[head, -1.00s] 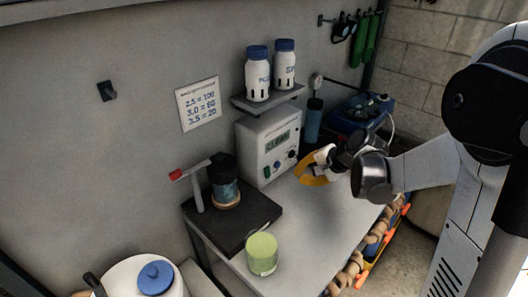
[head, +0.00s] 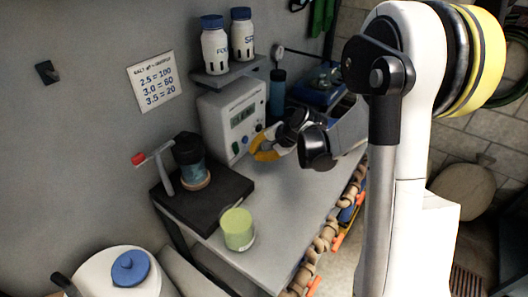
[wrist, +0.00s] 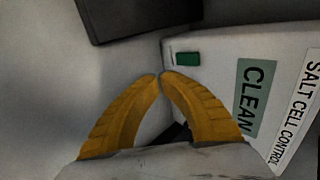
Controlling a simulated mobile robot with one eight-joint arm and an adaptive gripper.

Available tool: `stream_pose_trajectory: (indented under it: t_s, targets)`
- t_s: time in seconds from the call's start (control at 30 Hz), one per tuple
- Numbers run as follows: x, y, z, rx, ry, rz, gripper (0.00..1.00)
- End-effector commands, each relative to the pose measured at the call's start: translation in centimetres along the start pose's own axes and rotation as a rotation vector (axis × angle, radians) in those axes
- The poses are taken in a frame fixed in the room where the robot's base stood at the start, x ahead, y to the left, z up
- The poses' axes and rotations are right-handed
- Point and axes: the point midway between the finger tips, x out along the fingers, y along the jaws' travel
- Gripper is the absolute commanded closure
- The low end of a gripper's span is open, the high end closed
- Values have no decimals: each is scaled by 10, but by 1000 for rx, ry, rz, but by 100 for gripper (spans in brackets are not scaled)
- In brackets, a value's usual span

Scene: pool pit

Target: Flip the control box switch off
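The white control box (head: 222,112) stands against the wall at the back of the bench, with a display reading "CLEAN" and small controls low on its front. My gripper (head: 254,149) is at its lower right front, its yellow fingers hiding part of that corner. In the wrist view the box face (wrist: 216,62) is at the right, labelled "SALT CELL CONTROL". A green rocker-like switch (wrist: 187,59) sits just beyond and right of my fingertips. The fingertips (wrist: 159,76) meet with nothing visible between them. Contact with the switch cannot be told.
A shelf with two white bottles (head: 214,52) is above the box. A dark plate (head: 202,199) with a jar (head: 193,165) and red-tipped tool (head: 157,165) lies left. A green cup (head: 237,228) stands at the bench's front. The bench between cup and gripper is clear.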

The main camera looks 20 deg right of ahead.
Motion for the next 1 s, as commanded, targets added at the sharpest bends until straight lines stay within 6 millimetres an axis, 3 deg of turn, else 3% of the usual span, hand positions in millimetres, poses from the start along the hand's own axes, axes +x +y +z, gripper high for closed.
stream_pose_trajectory:
  t_s: [0.1,0.3,0.83,1.0]
  targets:
    - [27,2,1,-2,-2,0,100]
    - [47,-17,1,-2,-1,0,100]
    - [55,-24,0,0,0,-6,100]
    - [66,-23,0,0,0,-107,100]
